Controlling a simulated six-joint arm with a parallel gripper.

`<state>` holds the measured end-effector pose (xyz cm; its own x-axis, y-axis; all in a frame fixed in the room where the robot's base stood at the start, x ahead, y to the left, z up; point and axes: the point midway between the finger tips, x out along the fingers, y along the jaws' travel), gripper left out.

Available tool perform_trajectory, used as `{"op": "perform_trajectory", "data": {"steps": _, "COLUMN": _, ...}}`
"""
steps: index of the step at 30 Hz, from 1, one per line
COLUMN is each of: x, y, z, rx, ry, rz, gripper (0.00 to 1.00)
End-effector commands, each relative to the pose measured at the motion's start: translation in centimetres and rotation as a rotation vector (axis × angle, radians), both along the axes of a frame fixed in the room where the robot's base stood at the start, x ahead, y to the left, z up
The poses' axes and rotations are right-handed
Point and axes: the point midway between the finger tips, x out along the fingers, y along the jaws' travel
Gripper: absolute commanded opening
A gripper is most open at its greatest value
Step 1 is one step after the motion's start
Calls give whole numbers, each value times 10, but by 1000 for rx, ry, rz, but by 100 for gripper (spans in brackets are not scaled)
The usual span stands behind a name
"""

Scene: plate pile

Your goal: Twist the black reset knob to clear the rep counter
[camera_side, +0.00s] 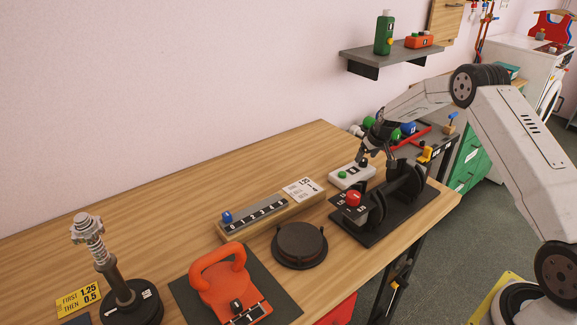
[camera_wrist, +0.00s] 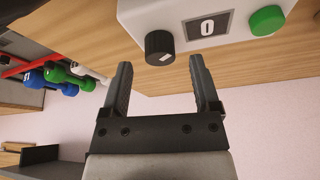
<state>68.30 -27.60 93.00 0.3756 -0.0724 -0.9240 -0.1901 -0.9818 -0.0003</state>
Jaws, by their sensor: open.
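There the knob is hard to make out by the fingers.
A black stand with a red-knobbed lever (camera_side: 353,198) and dark weights is right in front of the box. A numbered slider board (camera_side: 252,217), black disc (camera_side: 300,243) and orange kettlebell (camera_side: 222,285) lie further left. Coloured dumbbells (camera_side: 407,130) rest on a rack behind.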

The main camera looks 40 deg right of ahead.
Motion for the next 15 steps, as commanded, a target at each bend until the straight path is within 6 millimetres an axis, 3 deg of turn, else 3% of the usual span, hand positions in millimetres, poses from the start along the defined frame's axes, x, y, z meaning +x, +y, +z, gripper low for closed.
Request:
{"op": "perform_trajectory", "data": {"steps": 6, "x": 6, "y": -1, "z": -15, "rx": 0, "ry": 0, "rz": 1, "gripper": 79}}
{"op": "perform_trajectory", "data": {"steps": 15, "x": 8, "y": -1, "z": -19, "rx": -1, "ry": -1, "rz": 1, "gripper": 79}}
